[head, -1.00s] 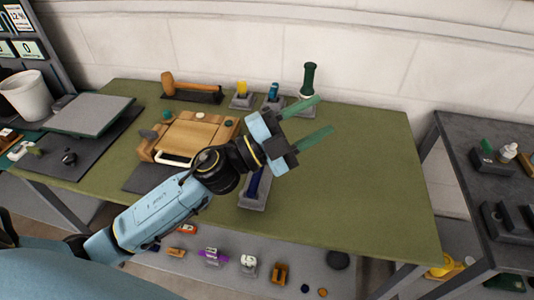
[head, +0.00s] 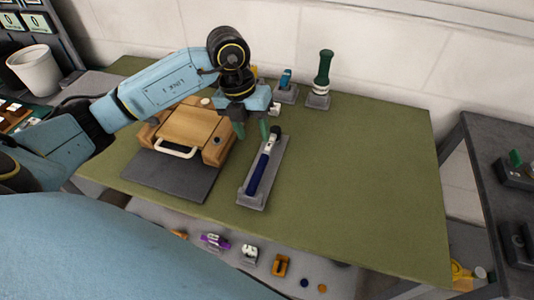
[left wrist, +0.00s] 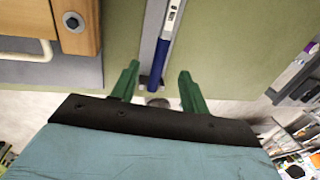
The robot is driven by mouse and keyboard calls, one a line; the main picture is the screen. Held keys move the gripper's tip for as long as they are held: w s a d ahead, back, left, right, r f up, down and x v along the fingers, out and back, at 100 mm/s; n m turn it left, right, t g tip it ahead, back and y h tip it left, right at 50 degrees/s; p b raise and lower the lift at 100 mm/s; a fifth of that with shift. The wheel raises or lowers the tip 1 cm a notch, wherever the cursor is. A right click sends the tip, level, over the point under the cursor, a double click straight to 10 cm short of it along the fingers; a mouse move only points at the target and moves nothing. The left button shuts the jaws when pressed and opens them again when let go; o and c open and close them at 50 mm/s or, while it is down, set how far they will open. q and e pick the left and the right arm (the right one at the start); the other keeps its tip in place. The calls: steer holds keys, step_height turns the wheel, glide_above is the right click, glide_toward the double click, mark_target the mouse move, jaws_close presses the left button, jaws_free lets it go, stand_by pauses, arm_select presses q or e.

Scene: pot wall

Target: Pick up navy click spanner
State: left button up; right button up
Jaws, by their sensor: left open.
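The navy click spanner (head: 257,174) lies in a long grey tray (head: 247,202) on the green table. Its navy handle points toward the table's front edge and its silver and black head points to the back. My left gripper (head: 251,132) is open, pointing down near the head end of the spanner, above the tray. In the left wrist view the spanner (left wrist: 158,65) shows between the two green fingers (left wrist: 160,88), and nothing is held. My right gripper is in neither view.
A green-handled tool (head: 323,70) stands upright in a holder at the back. The table's right side (head: 370,190) is clear.

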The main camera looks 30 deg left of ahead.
mark_target(262, 160)
arm_select(q)
steer(key=f, duration=0.3)
steer(key=d+f, duration=0.1)
steer(key=f, duration=0.3)
steer(key=d+f, duration=0.1)
steer(key=f, duration=0.3)
steer(key=shift+w+d, duration=0.2)
steer(key=shift+d, duration=0.05)
jaws_close()
